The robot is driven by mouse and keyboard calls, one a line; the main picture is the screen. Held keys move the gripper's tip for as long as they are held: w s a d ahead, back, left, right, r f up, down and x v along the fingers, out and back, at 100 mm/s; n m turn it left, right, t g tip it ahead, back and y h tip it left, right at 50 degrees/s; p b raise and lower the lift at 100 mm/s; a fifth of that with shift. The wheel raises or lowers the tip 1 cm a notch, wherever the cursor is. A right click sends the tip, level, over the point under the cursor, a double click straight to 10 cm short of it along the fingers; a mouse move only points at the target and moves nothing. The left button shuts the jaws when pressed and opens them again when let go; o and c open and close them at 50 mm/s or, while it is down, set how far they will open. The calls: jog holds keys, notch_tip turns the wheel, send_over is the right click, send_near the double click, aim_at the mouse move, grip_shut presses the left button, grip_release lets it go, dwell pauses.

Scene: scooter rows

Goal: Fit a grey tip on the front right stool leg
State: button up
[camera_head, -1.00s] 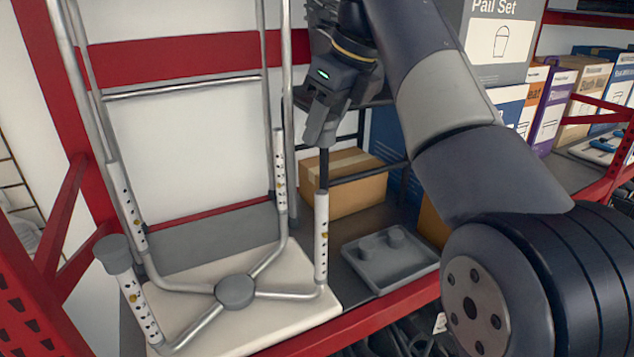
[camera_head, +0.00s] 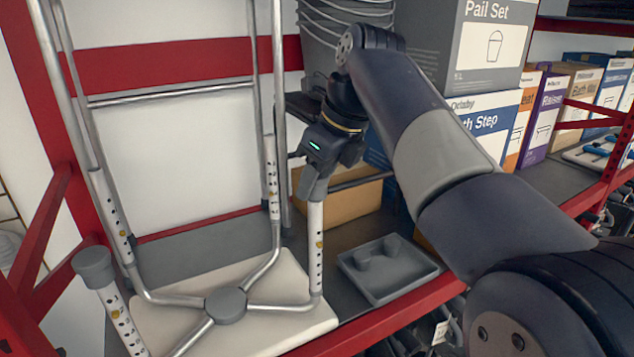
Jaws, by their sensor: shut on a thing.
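The stool lies upside down on its cream seat (camera_head: 150,318), legs pointing up. Its front right leg (camera_head: 316,250) is a white tube with holes. My gripper (camera_head: 316,190) is right at the top of this leg, pointing down and shut on a grey tip. The tip is mostly hidden by the fingers, and I cannot tell how far it sits over the tube. The front left leg (camera_head: 122,325) wears a grey tip (camera_head: 94,266).
The red shelf edge (camera_head: 395,320) runs along the front. A tall metal tube frame (camera_head: 165,91) stands behind the stool. A cardboard box (camera_head: 350,207) is behind my gripper. Product boxes (camera_head: 495,125) stand to the right, partly behind my arm.

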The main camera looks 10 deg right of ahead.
jog(key=shift+f, duration=0.25)
jog(key=shift+f, duration=0.15)
jog(key=shift+f, duration=0.35)
jog(key=shift+f, duration=0.15)
jog(key=o, duration=1)
